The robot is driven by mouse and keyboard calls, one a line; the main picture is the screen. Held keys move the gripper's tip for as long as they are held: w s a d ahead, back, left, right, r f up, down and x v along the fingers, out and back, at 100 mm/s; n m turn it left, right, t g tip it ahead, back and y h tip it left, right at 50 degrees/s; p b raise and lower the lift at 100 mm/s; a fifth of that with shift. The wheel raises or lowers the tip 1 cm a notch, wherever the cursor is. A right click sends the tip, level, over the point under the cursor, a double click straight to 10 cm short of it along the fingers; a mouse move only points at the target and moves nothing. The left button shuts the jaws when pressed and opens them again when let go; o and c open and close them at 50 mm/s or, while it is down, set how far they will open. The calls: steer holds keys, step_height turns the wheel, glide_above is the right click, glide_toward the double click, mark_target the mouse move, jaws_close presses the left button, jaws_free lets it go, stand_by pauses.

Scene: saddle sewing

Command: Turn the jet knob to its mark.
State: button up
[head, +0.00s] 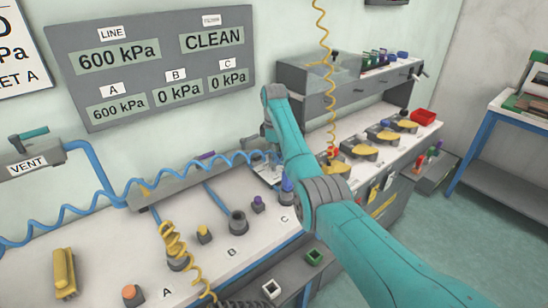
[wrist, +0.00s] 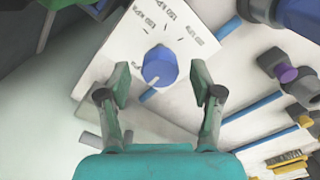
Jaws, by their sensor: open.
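The blue knob (wrist: 160,66) shows in the wrist view on a white plate (wrist: 125,45) with kPa markings printed around it. A pale pointer on the knob points to the lower left. I cannot tell which mark it is meant for. My gripper (wrist: 160,84) is open, with one finger on each side of the knob and gaps on both sides. I cannot tell whether the fingertips are level with the knob or short of it. In the head view the white plate (head: 266,174) shows partly beside my arm, which hides the knob and the gripper.
A bench (head: 110,254) carries stations A, B and C with coloured knobs and coiled hoses. A blue coiled hose (head: 190,166) runs close to the plate. A wall panel (head: 150,60) reads line 600 kPa. A grey cabinet (head: 345,90) stands behind my arm.

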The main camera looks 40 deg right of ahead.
steer(key=shift+f, duration=0.4)
steer(key=c, duration=1.1)
steer(key=shift+c, duration=0.2)
steer(key=shift+m, duration=0.3)
